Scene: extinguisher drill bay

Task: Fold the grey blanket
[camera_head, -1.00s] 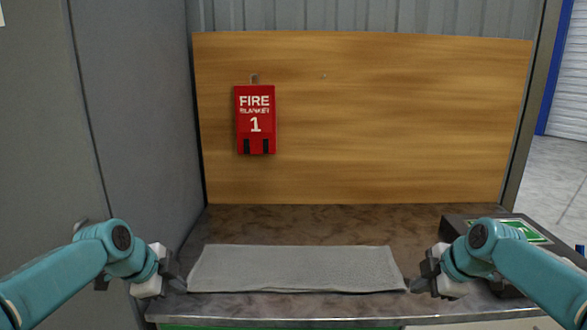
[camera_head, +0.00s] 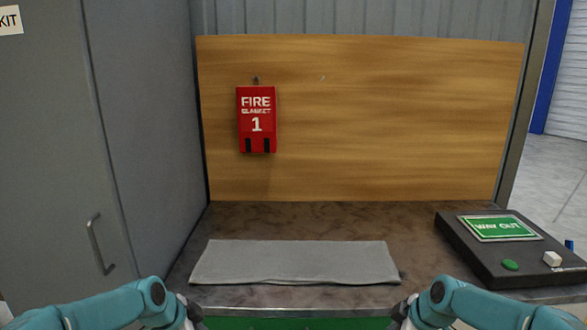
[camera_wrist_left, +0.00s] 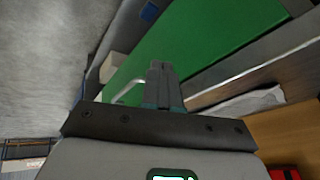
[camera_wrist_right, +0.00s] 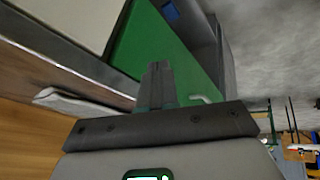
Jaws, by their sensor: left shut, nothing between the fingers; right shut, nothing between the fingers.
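The grey blanket (camera_head: 295,262) lies flat on the bench top as a wide, short strip, with an edge line along its front. Part of it shows in the left wrist view (camera_wrist_left: 240,104) and in the right wrist view (camera_wrist_right: 85,104). My left gripper (camera_head: 194,318) is at the bench's front edge, left of and nearer than the blanket; its fingers are shut and empty in the left wrist view (camera_wrist_left: 163,84). My right gripper (camera_head: 400,318) is at the front edge on the right, apart from the blanket; its fingers are shut and empty in the right wrist view (camera_wrist_right: 157,82).
A red fire blanket case (camera_head: 257,120) hangs on the wooden board (camera_head: 400,120). A black box (camera_head: 470,250) with a green WAY OUT sign (camera_head: 499,227) stands on the bench's right. A grey cabinet (camera_head: 50,170) closes the left. The bench behind the blanket is clear.

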